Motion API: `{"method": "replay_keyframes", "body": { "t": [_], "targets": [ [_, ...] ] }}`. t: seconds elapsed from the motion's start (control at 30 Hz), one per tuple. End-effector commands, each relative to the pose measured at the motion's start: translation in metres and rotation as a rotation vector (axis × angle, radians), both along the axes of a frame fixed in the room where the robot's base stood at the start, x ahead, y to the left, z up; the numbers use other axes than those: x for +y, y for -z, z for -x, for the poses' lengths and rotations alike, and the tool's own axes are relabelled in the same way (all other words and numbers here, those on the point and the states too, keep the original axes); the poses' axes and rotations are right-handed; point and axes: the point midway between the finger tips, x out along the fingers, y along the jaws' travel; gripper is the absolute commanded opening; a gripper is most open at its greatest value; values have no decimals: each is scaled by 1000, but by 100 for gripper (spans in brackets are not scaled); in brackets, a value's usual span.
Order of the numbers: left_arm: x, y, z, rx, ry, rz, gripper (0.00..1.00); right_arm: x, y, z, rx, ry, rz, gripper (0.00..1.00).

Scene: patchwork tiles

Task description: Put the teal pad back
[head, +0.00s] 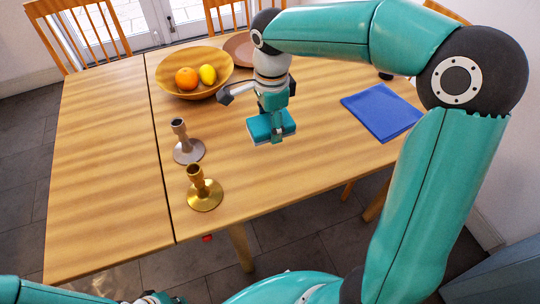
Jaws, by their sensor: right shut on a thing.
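The teal pad (260,129) is a small block with a pale lower edge. It shows in the head view near the middle of the wooden table. My right gripper (277,123) comes down on it from above and is shut on it. The fingers hide part of the pad. I cannot tell whether the pad touches the table or hangs just above it. Only parts of my left arm show at the bottom left edge, and its gripper is out of the picture.
A wooden bowl (167,86) with an orange (186,78) and a lemon (207,74) stands behind left. A pinkish plate (238,47) is partly hidden. Silver (188,151) and brass (205,196) candlesticks stand left of the pad. A blue cloth (382,112) lies right. The table's left (100,150) is clear.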

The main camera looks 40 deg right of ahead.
Motion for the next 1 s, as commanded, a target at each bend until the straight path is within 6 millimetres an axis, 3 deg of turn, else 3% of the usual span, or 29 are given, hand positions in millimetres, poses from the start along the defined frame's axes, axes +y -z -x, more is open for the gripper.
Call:
{"method": "replay_keyframes", "body": {
  "t": [0.1, 0.3, 0.57, 0.8, 1.0],
  "targets": [
    [0, 5, 0, 0, 0, 0, 0, -1, 36, 2, 6, 2, 1, 26],
    [0, 8, 0, -1, 0, 0, 0, -3, 75, 2, 2, 4, 1, 26],
    [0, 9, 0, -1, 0, 0, 0, -2, 95, 1, 2, 4, 1, 26],
    [0, 12, 0, -1, 0, 0, 0, -3, 126, 2, 2, 4, 1, 26],
    [0, 12, 0, -1, 0, 0, 0, -3, 128, 1, -1, 4, 0, 26]
  ]
}}
